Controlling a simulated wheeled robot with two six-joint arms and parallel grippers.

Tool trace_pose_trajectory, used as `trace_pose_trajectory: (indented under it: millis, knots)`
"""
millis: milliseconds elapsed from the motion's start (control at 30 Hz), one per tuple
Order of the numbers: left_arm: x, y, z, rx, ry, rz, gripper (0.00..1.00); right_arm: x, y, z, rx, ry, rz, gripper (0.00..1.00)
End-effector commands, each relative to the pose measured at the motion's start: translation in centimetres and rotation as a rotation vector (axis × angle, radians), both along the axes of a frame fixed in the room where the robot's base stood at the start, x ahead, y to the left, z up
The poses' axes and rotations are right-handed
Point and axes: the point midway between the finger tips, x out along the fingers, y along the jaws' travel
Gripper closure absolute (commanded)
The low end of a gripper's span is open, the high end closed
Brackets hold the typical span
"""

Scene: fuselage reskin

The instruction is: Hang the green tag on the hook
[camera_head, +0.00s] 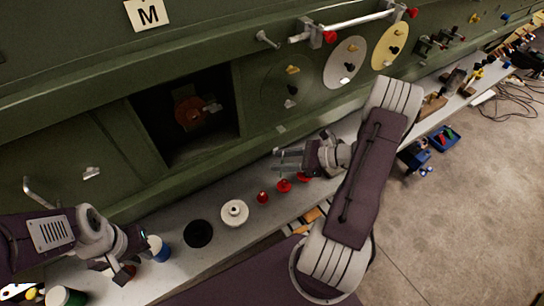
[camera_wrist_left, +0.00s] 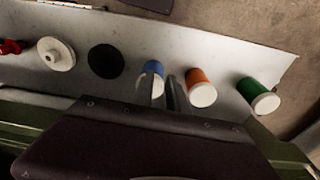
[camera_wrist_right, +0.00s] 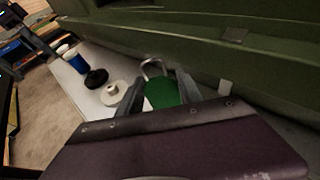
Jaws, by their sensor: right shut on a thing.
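The green tag (camera_wrist_right: 163,92) with a metal loop (camera_wrist_right: 152,68) at its top shows in the right wrist view, between the fingers of my right gripper (camera_wrist_right: 160,92). My right gripper (camera_head: 288,161) is shut on it; in the head view the tag is not clear. A bent metal rod (camera_head: 38,192), perhaps the hook, sticks out of the green fuselage wall at the left. My right gripper is well to its right. My left gripper (camera_head: 128,271), also in the left wrist view (camera_wrist_left: 162,90), is low over the shelf, near a blue-sided cup (camera_head: 158,247). Its fingers look close together.
The shelf (camera_head: 222,258) holds a black disc (camera_head: 198,234), a white spool (camera_head: 234,212), red knobs (camera_head: 263,197) and cups, including an orange one (camera_wrist_left: 201,88). A dark opening (camera_head: 190,110) is in the wall. Round plates (camera_head: 345,62) sit right of it.

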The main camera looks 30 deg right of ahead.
Motion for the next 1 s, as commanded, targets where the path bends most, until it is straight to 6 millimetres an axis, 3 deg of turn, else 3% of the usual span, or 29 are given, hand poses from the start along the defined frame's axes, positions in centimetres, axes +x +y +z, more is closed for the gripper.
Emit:
trace_pose_trajectory:
  millis: [233, 433, 700, 1000]
  knots:
    - [0.0, 0.0, 0.6, 0.0, 0.0, 0.0, 0.82, 2.0, 2.2, -1.8, 0.0, 0.0, 0.001, 0.95]
    - [0.0, 0.0, 0.7, 0.0, 0.0, 0.0, 0.82, 2.3, 2.4, -2.2, -0.001, 0.001, 0.0, 0.95]
    - [0.0, 0.0, 1.5, 0.0, 0.0, 0.0, 0.82, 2.2, 2.3, -5.9, -0.001, 0.0, -0.001, 0.95]
    - [0.0, 0.0, 1.1, 0.0, 0.0, 0.0, 0.82, 2.2, 2.3, -6.4, -0.002, 0.0, -0.001, 0.95]
